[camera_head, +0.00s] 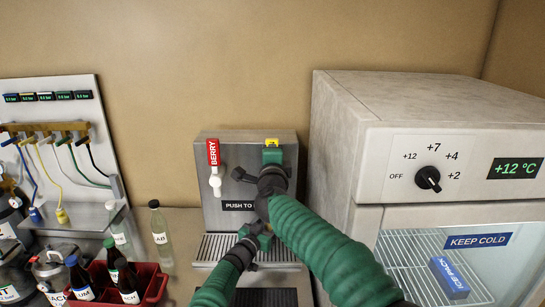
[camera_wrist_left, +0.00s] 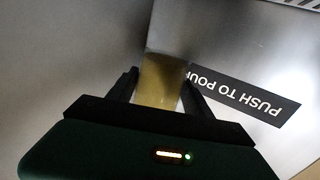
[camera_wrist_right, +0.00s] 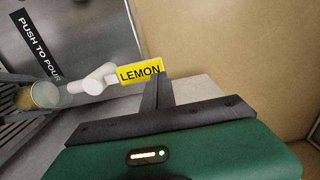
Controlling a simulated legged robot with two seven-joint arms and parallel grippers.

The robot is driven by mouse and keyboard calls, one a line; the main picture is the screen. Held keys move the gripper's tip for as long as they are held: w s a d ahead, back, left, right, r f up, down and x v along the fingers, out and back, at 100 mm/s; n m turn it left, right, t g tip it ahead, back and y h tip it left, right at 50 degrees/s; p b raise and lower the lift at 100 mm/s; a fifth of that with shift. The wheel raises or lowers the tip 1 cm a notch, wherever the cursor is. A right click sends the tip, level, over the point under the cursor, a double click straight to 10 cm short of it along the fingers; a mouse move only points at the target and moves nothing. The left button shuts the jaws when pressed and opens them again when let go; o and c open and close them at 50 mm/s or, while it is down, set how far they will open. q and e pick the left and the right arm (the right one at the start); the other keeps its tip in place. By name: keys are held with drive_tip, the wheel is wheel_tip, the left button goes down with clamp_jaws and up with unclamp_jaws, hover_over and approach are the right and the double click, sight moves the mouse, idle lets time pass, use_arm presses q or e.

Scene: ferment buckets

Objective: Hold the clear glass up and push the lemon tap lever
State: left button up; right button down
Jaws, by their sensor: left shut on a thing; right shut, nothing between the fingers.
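The yellow lemon tap lever (camera_wrist_right: 140,73) sits on a white tap (camera_wrist_right: 95,83) in the right wrist view. In the head view only the lever's top (camera_head: 271,142) shows above my right gripper (camera_head: 272,158). My right gripper is shut and empty, its fingertips (camera_wrist_right: 161,78) at the lever's end, seemingly touching it. My left gripper (camera_wrist_left: 162,88) is shut on the clear glass (camera_wrist_left: 160,80), which shows amber-yellow contents. The glass also shows near the tap's spout (camera_wrist_right: 46,95). In the head view my arms hide the glass.
The steel dispenser (camera_head: 228,185) has a red berry lever (camera_head: 213,152) left of the lemon one. Its drip grille (camera_head: 215,248) lies below. A fridge (camera_head: 335,150) stands close on the right. A red crate of bottles (camera_head: 155,285) stands at the lower left.

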use_arm(q)
drive_tip(key=shift+r, duration=0.1)
use_arm(e)
drive_tip(key=s+r, duration=0.2)
drive_tip(key=s, duration=0.5)
drive_tip(key=shift+w, duration=0.1)
use_arm(q)
drive_tip(key=shift+s, duration=0.1)
use_arm(e)
drive_tip(key=shift+r, duration=0.1)
